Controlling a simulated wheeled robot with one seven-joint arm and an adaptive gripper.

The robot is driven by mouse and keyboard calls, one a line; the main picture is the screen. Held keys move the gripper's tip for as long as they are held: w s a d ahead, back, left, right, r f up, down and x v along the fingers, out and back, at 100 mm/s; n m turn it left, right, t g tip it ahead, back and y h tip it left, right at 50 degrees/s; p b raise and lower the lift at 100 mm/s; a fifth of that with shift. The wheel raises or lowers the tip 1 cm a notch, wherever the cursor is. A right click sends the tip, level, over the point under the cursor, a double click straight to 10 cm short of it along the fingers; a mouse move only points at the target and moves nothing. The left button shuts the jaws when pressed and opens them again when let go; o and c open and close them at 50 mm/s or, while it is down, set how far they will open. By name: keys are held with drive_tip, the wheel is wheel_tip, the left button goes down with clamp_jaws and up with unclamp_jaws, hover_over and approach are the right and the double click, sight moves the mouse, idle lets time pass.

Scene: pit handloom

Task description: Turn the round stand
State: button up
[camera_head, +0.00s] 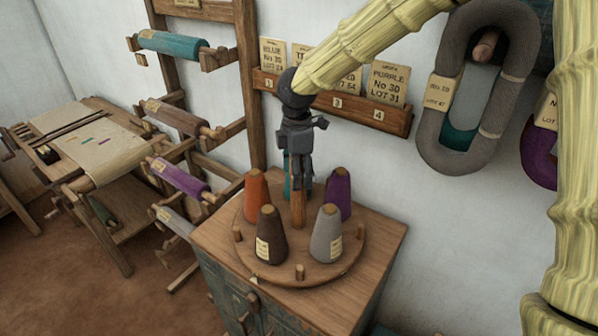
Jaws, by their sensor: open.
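The round stand (301,268) is a wooden disc on top of a cabinet, with a wooden post (298,208) at its middle and short pegs near its rim. It carries several yarn cones: orange (256,195), brown (270,236), grey (326,234), purple (338,195), and a teal cone (288,178) partly hidden behind my gripper. My gripper (299,186) points down over the middle of the stand, at the top of the post. Its fingers are small in the picture, and I cannot tell whether they touch the post.
The cabinet (378,240) stands against the wall. A card rack (390,119) and hanging grey (434,130) and purple (540,160) yarn skeins are behind. A wooden frame with yarn rolls (180,177) stands at the left, near a loom (85,140). Brown floor is open at lower left.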

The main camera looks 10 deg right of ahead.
wheel_tip(320, 180, up, 12)
drive_tip(key=shift+f, duration=0.1)
idle(0.5)
drive_tip(key=shift+d, duration=0.1)
